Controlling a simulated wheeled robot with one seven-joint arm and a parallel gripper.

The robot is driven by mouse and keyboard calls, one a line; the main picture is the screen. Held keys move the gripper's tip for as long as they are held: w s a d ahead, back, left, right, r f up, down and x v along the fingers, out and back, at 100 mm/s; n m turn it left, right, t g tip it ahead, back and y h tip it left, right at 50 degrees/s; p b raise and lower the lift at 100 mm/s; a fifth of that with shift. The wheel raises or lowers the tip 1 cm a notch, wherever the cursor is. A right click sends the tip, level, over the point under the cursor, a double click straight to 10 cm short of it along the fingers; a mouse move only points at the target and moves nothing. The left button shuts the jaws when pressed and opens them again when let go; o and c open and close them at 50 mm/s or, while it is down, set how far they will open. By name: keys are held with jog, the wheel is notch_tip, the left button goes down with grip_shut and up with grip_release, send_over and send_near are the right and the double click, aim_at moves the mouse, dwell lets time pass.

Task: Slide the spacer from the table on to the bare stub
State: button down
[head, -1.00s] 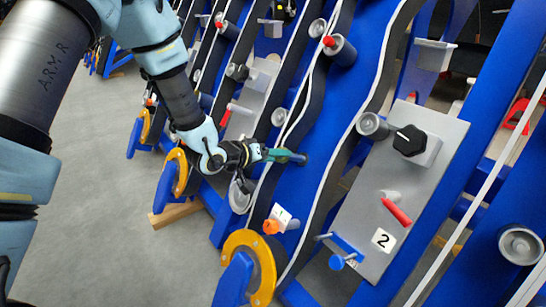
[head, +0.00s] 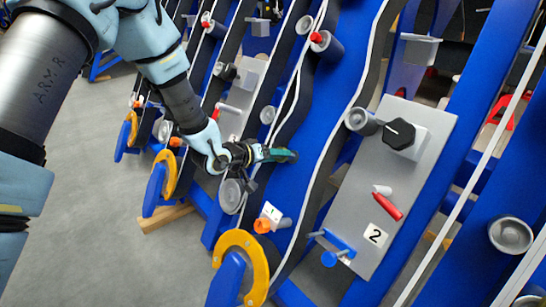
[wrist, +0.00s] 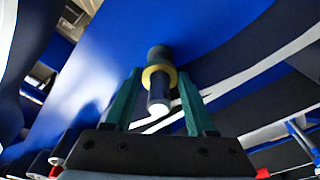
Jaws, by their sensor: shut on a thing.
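A dark stub (wrist: 160,95) stands out from the blue panel in the wrist view, with its pale end towards the camera. A yellow ring, seemingly the spacer (wrist: 158,70), appears to sit around this stub, with stub showing on both sides of it. My gripper (wrist: 159,75) has its two green fingers on either side of the ring, shut on it. In the head view my gripper (head: 284,155) reaches the blue panel near the middle, and the ring cannot be made out there. The table is not in view.
A grey plate (head: 370,180) marked 2 with a black knob (head: 400,134) and a red handle (head: 388,206) is to the right. An orange knob (head: 262,226) and a yellow-rimmed wheel (head: 242,245) lie below my gripper. Grey rollers (head: 362,121) stick out nearby. Floor is open at left.

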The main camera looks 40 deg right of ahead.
aim_at(284, 158)
jog(key=shift+b+x, duration=0.65)
jog(key=shift+x, duration=1.5)
jog(key=shift+c, duration=0.7)
grip_release()
jog(key=shift+s+f, duration=0.15)
jog(key=shift+a, duration=0.2)
jog(key=p+v, duration=0.2)
jog(key=v, duration=0.8)
jog(key=shift+a, duration=0.15)
jog(key=shift+s, duration=0.15)
